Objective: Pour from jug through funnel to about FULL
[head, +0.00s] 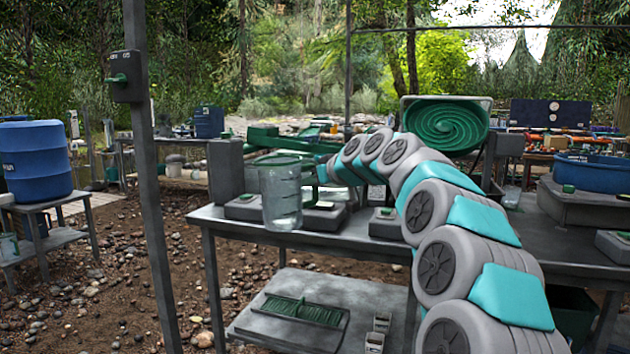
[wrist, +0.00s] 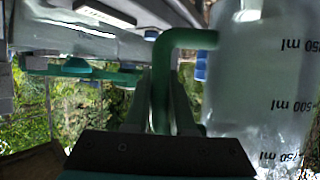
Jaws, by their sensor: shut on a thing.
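A clear jug (head: 281,192) with a green rim is upright at the table's front left in the head view. It seems to hold clear liquid in its lower part. In the wrist view the jug (wrist: 262,85) fills the right side, with upside-down ml marks. My gripper (wrist: 163,95) is shut on the jug's green handle (wrist: 186,38). In the head view my gripper is mostly hidden behind the jug and my arm. I cannot make out the funnel or a FULL mark. A clear or grey object (wrist: 80,38) at the wrist view's upper left is unclear.
A grey table (head: 225,216) carries several grey blocks with green knobs close behind the jug. A grey post (head: 150,180) stands to the left. A blue barrel (head: 38,160) is further left. A green spiral bowl (head: 445,124) is behind my arm.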

